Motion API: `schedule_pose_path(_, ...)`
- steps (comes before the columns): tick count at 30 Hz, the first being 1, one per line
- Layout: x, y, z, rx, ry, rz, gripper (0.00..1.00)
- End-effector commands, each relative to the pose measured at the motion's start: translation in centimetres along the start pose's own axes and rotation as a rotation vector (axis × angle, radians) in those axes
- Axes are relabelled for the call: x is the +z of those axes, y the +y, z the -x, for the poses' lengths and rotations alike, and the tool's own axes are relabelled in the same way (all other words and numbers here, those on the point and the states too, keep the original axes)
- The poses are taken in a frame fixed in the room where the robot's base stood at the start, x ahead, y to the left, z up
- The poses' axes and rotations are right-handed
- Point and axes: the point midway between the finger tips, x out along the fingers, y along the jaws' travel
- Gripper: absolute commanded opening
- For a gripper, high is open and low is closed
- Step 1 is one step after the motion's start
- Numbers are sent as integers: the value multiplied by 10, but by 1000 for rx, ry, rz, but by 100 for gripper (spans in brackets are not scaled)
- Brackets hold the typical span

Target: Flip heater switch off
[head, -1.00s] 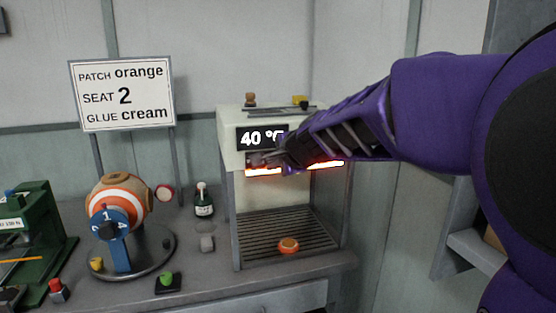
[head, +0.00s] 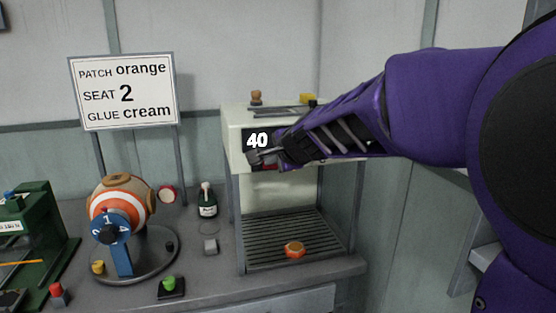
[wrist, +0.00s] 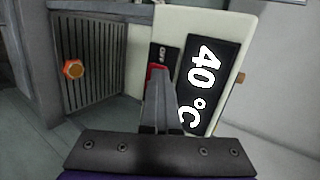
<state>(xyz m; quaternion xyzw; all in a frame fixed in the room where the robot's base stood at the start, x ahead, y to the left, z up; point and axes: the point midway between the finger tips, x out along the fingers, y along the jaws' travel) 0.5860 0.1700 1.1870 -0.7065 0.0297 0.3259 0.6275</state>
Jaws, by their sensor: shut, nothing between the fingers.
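The heater (head: 232,135) is a cream box on grey posts, with a black display (wrist: 200,85) reading 40 °C. The heating bars under the box show no glow. In the wrist view the red switch (wrist: 157,71) sits on a black plate marked OFF (wrist: 163,52), beside the display. My gripper (head: 254,157) is shut and empty at the heater's front, just below the display. In the wrist view my gripper (wrist: 157,84) has its fingertips right at the red switch, covering part of it. I cannot tell whether they touch.
An orange patch (head: 294,250) lies on the slatted shelf (head: 270,227) under the heater. A striped ball (head: 107,197) on a stand, a glue bottle (head: 207,203) and a green button (head: 169,283) are to the left. A sign (head: 125,92) stands behind.

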Motion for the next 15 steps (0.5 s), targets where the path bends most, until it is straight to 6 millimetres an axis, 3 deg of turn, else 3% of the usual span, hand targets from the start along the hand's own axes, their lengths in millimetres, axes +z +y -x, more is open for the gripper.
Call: schedule_pose_path(15, 10, -4, -7, -4, -7, 4, 0)
